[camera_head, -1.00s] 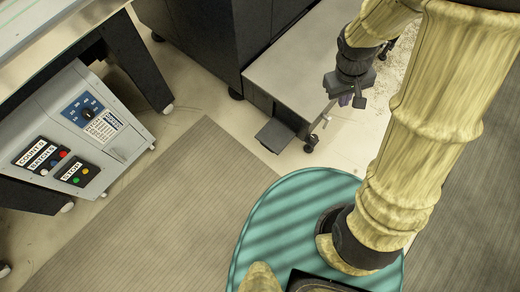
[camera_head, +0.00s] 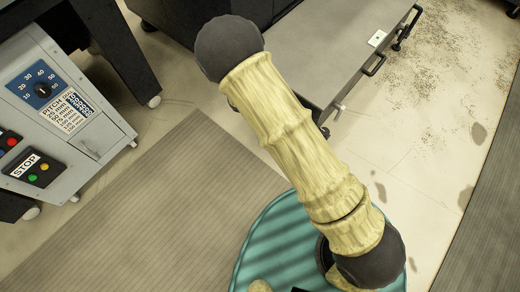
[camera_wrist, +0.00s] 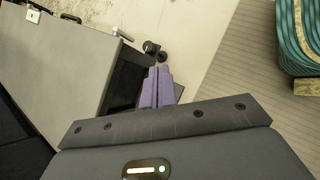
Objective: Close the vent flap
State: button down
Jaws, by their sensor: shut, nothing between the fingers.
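My gripper (camera_wrist: 158,72) shows in the wrist view as purple fingers held together, with nothing seen between them. It is beside the dark side of a low grey-topped cabinet (camera_wrist: 62,62). A small dark patch (camera_wrist: 179,92) just right of the fingers may be the vent flap's edge, mostly hidden behind them; I cannot tell its angle or whether the fingers touch it. In the head view the low cabinet (camera_head: 335,45) stands at the top, and my arm covers its near left corner, so neither the flap nor my gripper shows there.
A ribbed mat (camera_head: 150,215) covers the near floor. Pale floor (camera_head: 420,170) right of the cabinet is open.

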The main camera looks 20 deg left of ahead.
jog(key=s+a+f+n+t+b, duration=0.1)
jog(key=a+f+n+t+b, duration=0.2)
jog(key=f, duration=0.7)
jog(key=s+a+f+n+t+y+b, duration=0.1)
jog(key=s+a+f+n+t+b, duration=0.1)
jog(key=a+f+n+b, duration=0.3)
jog(key=s+a+f+n+t+y+b, duration=0.1)
jog(key=a+f+n+t+b, duration=0.3)
jog(key=f+b, duration=0.5)
notch_tip(320, 180, down, 6)
jog(key=shift+s+a+r, duration=0.15)
jog(key=shift+s+a, duration=0.05)
jog(key=shift+a, duration=0.85)
jog(key=shift+w, duration=0.1)
jog(key=b+x, duration=0.6)
jog(key=x, duration=0.4)
